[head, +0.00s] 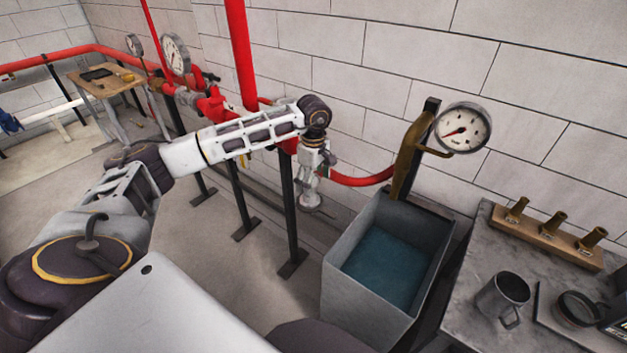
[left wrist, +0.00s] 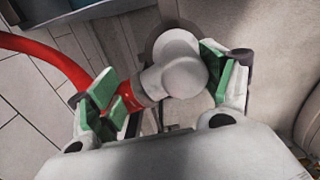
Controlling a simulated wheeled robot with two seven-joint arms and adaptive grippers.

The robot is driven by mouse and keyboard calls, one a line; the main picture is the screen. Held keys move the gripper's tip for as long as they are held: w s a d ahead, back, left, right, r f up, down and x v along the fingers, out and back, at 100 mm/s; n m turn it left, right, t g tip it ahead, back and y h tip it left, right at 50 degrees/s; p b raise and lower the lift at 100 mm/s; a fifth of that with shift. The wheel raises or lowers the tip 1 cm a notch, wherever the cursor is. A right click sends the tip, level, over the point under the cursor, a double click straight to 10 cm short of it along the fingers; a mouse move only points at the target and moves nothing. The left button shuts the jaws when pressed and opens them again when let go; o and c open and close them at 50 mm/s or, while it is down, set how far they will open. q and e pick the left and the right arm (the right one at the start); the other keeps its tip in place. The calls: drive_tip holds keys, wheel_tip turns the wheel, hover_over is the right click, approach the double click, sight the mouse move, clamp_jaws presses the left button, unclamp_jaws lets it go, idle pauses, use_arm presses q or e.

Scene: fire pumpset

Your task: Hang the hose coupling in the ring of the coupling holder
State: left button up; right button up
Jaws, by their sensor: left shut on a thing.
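My left gripper (head: 313,170) points down beside the red pipework in the middle of the head view. A pale grey metal piece, apparently the hose coupling (head: 310,200), shows just below its fingers. In the left wrist view, this rounded grey coupling (left wrist: 180,70) with a red part lies between the green pads of my left gripper (left wrist: 160,88), which is shut on it. A brown-gold bracket (head: 408,150) with a bent arm stands behind the grey tank, perhaps the coupling holder; I cannot make out a ring clearly. My right gripper is not in view.
A red hose (head: 366,181) curves right from near the gripper. An open grey tank (head: 345,292) of blue water stands right of it. A pressure gauge (head: 463,128) is above. A grey bench (head: 470,270) holds a mug (head: 503,292) and brass nozzles (head: 553,222).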

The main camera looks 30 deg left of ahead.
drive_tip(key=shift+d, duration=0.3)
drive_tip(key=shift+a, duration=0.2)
use_arm(q)
drive_tip(key=o, duration=1)
drive_tip(key=shift+o, duration=1.5)
wheel_tip(320, 180, up, 12)
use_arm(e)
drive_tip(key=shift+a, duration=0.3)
